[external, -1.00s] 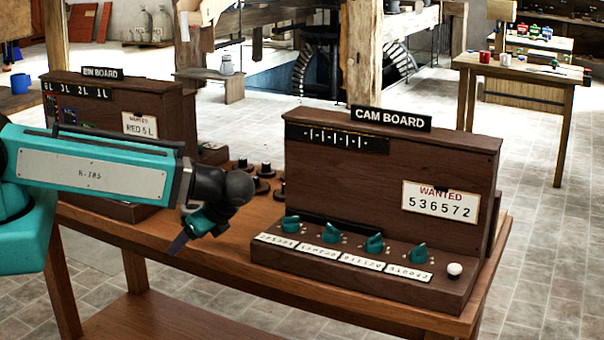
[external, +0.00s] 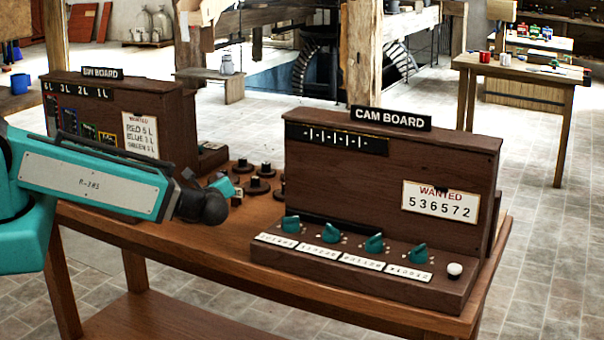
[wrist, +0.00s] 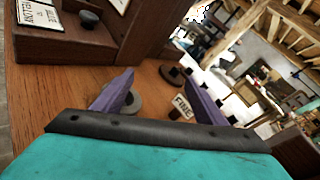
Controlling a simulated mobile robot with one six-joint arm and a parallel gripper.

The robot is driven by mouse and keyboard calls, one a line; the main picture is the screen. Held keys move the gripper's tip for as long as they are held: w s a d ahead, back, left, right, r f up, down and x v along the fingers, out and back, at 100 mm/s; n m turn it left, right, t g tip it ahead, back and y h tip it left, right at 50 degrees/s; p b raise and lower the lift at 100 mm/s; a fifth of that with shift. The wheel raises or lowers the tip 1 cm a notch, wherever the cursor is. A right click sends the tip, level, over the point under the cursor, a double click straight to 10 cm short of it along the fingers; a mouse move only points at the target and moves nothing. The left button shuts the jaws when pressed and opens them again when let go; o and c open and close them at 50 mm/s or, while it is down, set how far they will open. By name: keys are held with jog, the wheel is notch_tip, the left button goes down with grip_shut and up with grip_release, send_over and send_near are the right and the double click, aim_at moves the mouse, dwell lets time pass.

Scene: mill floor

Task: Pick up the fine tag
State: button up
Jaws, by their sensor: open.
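The fine tag (wrist: 181,106) is a small dark brown block with a white label reading FINE. In the wrist view it stands on the wooden bench, close to the inner side of the right finger. My gripper (wrist: 161,77) has its two purple fingers spread apart, with no object clamped between them. In the external view my gripper (external: 222,184) is mostly hidden behind my wrist, among the dark pieces on the bench between the two boards. I cannot tell the tag for certain in that view.
A grey disc (wrist: 134,103) lies beside the left finger, and a dark knobbed disc (wrist: 172,74) lies beyond. Several dark knobbed pieces (external: 258,185) stand nearby. The cam board (external: 330,180) rises to the right, the bin board (external: 172,98) to the left.

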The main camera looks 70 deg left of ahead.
jog(key=w+a+m+t, duration=0.1)
jog(key=w+a+m+t+y, duration=0.1)
jog(key=m+t, duration=0.1)
jog(key=shift+w+a+r, duration=0.2)
jog(key=shift+a+r, duration=0.05)
jog(key=shift+r, duration=0.05)
jog(key=m+t, duration=0.1)
jog(key=w+m+t, duration=0.2)
jog(key=m, duration=0.1)
jog(key=shift+w+a+f+t, duration=0.15)
jog(key=shift+a+f+t, duration=0.2)
jog(key=shift+t, duration=0.05)
jog(key=shift+w+f+m+t+h, duration=0.6)
jog(key=shift+m+t, duration=0.3)
jog(key=shift+m, duration=0.2)
jog(key=shift+w+d+f+m+t+h, duration=0.25)
jog(key=shift+f+m+t+h, duration=0.15)
jog(key=shift+f+m+t, duration=0.25)
jog(key=shift+w+d+f+m+t+h, duration=0.15)
jog(key=shift+f+m+t+h, duration=0.25)
jog(key=shift+m, duration=0.45)
jog(key=shift+w+a+g, duration=0.15)
jog(key=shift+a+g, duration=0.05)
jog(key=shift+g, duration=0.05)
jog(key=shift+w+a+f+b, duration=0.1)
jog(key=shift+b, duration=0.4)
jog(key=shift+w+a+b, duration=0.3)
jog(key=shift+a+b, duration=0.1)
jog(key=shift+b, duration=0.15)
